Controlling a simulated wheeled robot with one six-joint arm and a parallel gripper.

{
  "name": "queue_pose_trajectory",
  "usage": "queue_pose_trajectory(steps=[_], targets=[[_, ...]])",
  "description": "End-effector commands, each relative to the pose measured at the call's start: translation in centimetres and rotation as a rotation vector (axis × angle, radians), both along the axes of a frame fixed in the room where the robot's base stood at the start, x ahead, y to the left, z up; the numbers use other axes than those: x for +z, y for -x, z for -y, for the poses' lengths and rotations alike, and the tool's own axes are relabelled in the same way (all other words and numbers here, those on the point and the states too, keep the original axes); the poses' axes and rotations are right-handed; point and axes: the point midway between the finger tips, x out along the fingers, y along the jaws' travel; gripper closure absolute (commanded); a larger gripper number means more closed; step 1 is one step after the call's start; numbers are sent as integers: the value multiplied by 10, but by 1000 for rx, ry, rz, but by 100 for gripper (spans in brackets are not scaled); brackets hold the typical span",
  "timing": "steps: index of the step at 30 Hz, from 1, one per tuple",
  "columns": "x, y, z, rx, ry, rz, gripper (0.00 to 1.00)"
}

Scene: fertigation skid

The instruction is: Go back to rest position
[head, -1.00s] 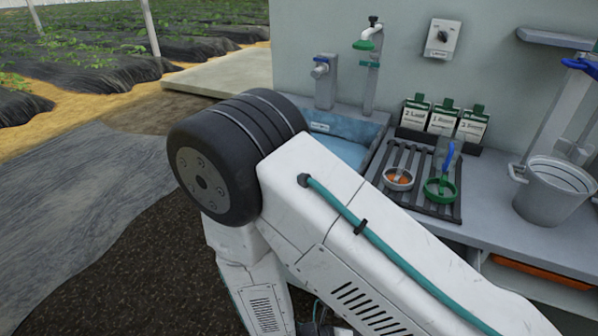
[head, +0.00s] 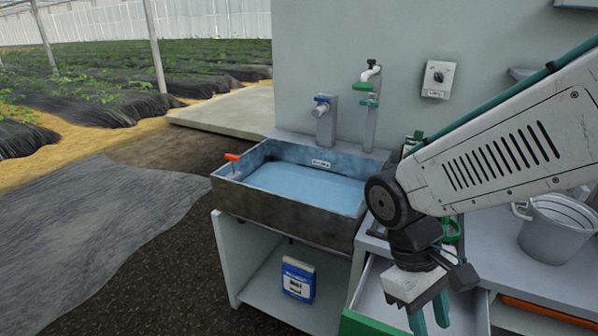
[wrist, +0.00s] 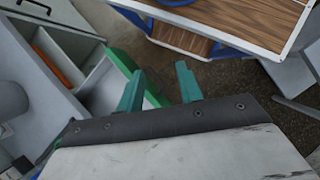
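My gripper (head: 431,318) hangs at the lower right of the head view, in front of the bench and over an open drawer (head: 362,324) with a green front. In the wrist view its two green fingers (wrist: 160,92) stand apart with nothing between them. My white arm reaches in from the right in the head view and hides part of the bench top.
A sink (head: 285,215) holding blue water stands left of my gripper, with taps (head: 368,90) behind. A blue and white container (head: 298,280) sits on the shelf below. A grey bucket (head: 555,232) stands at right. The wrist view shows a wood-topped blue cart (wrist: 235,22).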

Motion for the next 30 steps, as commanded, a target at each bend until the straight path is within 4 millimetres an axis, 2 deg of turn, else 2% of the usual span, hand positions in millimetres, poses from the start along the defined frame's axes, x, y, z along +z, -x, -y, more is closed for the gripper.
queue_pose_trajectory(steps=[1,6,15,21,30], targets=[[13,2,6,-72,-30,57,64],[48,10,23,-281,-122,225,64],[97,28,56,-480,-213,485,64],[107,32,69,-533,-214,549,64],[107,31,69,-534,-212,545,64]])
